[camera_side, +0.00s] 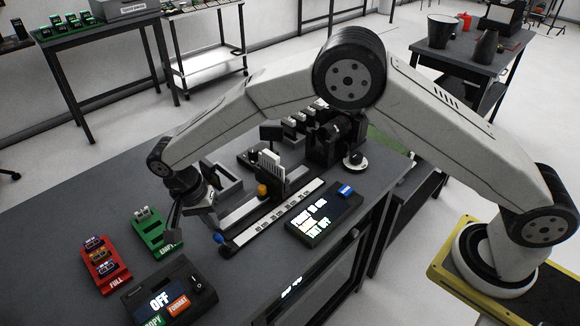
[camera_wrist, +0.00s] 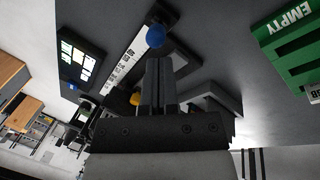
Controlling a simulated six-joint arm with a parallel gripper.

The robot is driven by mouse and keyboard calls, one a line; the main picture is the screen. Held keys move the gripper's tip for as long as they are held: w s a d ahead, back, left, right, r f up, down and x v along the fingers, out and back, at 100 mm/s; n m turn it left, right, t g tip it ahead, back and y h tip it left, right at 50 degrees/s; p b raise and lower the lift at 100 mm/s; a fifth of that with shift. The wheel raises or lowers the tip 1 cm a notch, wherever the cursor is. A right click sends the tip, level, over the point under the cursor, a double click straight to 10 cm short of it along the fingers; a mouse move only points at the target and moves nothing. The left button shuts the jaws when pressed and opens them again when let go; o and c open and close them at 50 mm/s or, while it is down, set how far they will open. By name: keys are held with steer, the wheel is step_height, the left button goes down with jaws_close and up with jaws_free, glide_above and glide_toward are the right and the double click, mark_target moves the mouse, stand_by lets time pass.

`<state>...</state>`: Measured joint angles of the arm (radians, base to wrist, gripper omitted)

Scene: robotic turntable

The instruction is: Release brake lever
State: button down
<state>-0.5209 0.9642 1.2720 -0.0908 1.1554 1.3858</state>
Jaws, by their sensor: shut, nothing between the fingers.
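A blue ball knob (camera_side: 218,238) sits at the near end of the long pale rail unit (camera_side: 275,217) on the grey bench. A yellow-orange knob (camera_side: 262,189) stands farther along the same unit. I cannot tell for sure which of these belongs to the brake lever. In the wrist view the blue knob (camera_wrist: 155,36) lies just beyond my fingertips (camera_wrist: 158,62), in line with them; whether they touch it I cannot tell. My gripper is shut and empty. The yellow knob (camera_wrist: 135,98) shows partly hidden beside my fingers.
A green tray marked EMPTY (camera_side: 158,235) and a red tray marked FULL (camera_side: 112,276) lie to the left. A lit display panel (camera_side: 318,215) lies right of the rail. Bare bench lies at far left.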

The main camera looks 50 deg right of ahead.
steer(key=shift+w+d, duration=0.1)
stand_by(0.3)
steer(key=w+d+r, duration=0.1)
steer(key=w+r, duration=0.3)
steer(key=r, duration=0.6)
steer(key=shift+w+r, duration=0.15)
steer(key=shift+r, duration=0.2)
steer(key=shift+d, duration=0.1)
steer(key=s+d+n+t+y, duration=0.2)
steer(key=s+d+n, duration=0.4)
steer(key=d, duration=0.8)
steer(key=s+d+f+n+t, duration=0.1)
steer(key=s+d, duration=0.3)
steer(key=s, duration=0.4)
steer(key=s+d+f+n+t, duration=0.1)
steer(key=s+d+f+n, duration=0.1)
steer(key=s+d, duration=0.3)
steer(key=s, duration=0.3)
steer(key=shift+s+d+t, duration=0.15)
steer(key=shift+t, duration=0.15)
